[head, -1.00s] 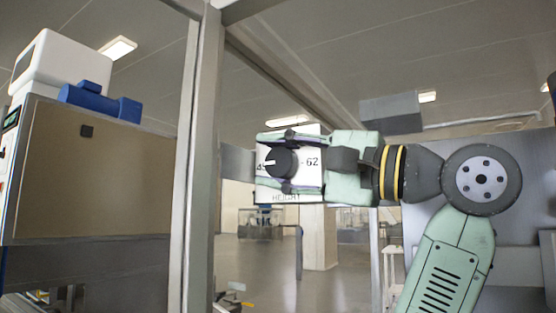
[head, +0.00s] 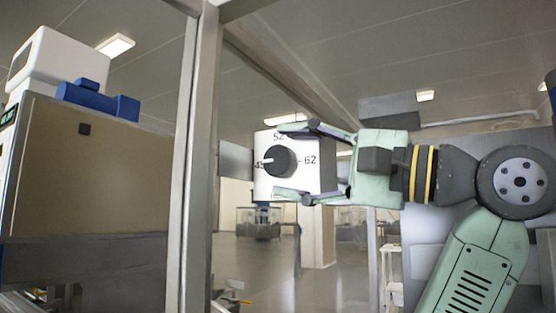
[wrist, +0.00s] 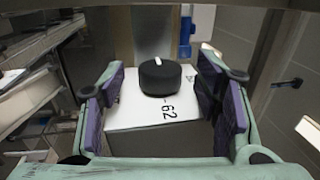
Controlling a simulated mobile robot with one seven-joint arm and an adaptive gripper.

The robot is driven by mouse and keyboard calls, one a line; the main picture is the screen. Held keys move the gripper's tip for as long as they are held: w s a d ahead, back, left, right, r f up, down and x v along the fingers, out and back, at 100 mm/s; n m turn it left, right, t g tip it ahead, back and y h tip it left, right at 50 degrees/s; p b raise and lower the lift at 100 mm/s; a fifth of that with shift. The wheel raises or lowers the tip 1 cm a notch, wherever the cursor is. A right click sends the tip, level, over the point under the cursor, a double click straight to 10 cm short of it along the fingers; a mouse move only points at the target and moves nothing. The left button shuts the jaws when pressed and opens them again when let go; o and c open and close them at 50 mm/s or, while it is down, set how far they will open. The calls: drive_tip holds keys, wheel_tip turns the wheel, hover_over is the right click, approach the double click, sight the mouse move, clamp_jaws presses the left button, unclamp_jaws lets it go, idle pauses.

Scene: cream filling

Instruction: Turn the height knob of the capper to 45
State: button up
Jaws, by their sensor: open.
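The height knob (head: 280,162) is a round black dial on a white box (head: 265,186). Its white pointer mark points left, at the label 45; 52 is printed above and 62 to the right. My gripper (head: 284,160) comes from the right and is open, with one finger above and one below the knob, apart from it. In the wrist view the black knob (wrist: 160,78) shows between the two spread fingers, with clear gaps on both sides and the 62 label towards me. The HEIGHT lettering is hidden behind the lower finger.
A grey metal post (head: 202,170) stands left of the box. A brown machine cabinet (head: 95,165) with a white and blue unit on top is at the far left. A grey beam (head: 290,70) slants overhead.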

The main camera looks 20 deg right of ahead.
drive_tip(key=v, duration=0.8)
drive_tip(key=shift+s+d, duration=0.2)
drive_tip(key=shift+s, duration=0.1)
drive_tip(key=shift+f, duration=0.1)
